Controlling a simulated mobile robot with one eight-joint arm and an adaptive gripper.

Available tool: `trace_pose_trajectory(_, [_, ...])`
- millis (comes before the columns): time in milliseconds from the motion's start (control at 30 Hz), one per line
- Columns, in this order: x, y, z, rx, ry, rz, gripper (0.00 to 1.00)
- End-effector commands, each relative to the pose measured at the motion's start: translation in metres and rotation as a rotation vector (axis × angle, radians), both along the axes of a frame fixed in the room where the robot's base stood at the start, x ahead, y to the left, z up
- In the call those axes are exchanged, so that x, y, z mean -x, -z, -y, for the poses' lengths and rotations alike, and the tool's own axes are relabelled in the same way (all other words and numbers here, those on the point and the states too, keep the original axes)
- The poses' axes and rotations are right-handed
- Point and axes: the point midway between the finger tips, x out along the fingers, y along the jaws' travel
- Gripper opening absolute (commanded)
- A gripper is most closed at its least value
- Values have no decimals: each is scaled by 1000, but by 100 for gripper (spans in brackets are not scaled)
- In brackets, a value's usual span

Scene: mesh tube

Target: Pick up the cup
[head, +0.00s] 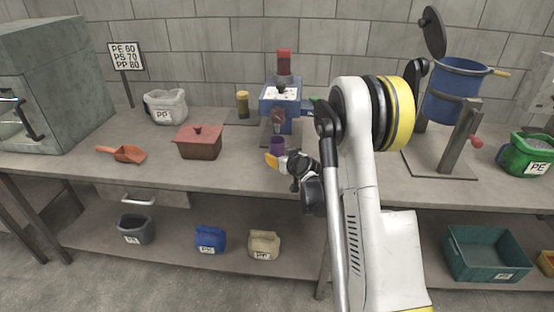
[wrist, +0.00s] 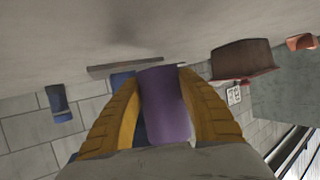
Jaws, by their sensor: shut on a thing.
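The purple cup (head: 277,145) is at the front of the blue machine, over the bench top, in the head view. In the wrist view the cup (wrist: 164,105) fills the space between two yellow fingers. My gripper (head: 274,158) is shut on it, with a finger on each side. In the head view the fingers hide the cup's lower part, so I cannot tell whether it touches the bench.
The blue machine (head: 282,97) stands just behind the cup. A red-brown lidded box (head: 199,142) and an orange scoop (head: 128,154) are to the left. The blue drum (head: 457,78) is on the right.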

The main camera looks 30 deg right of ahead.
Motion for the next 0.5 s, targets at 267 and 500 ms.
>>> trace_pose_trajectory(267, [23,-22,29,0,3,0,10])
trace_pose_trajectory(500, [41,-39,51,0,4,0,10])
